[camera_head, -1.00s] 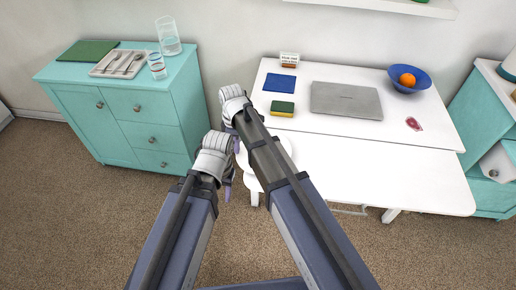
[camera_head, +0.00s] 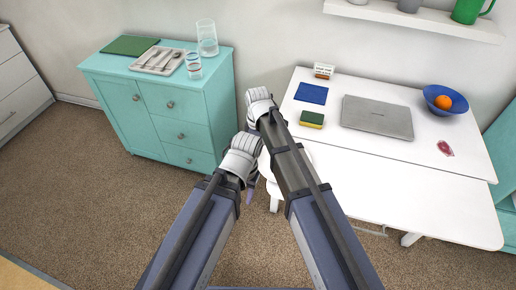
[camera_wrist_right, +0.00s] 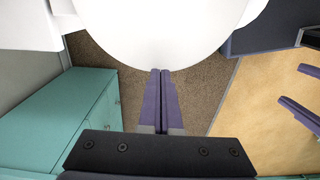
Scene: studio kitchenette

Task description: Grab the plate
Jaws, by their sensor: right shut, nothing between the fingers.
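No plate can be made out for certain in either view.
A turquoise cabinet (camera_head: 160,112) holds a cutlery tray (camera_head: 183,63), glasses (camera_head: 207,38) and a green mat (camera_head: 131,45). The white table (camera_head: 420,185) carries a laptop (camera_head: 377,117), sponge (camera_head: 312,119), blue cloth (camera_head: 311,94) and blue bowl (camera_head: 432,97) with an orange. Carpet between is clear.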

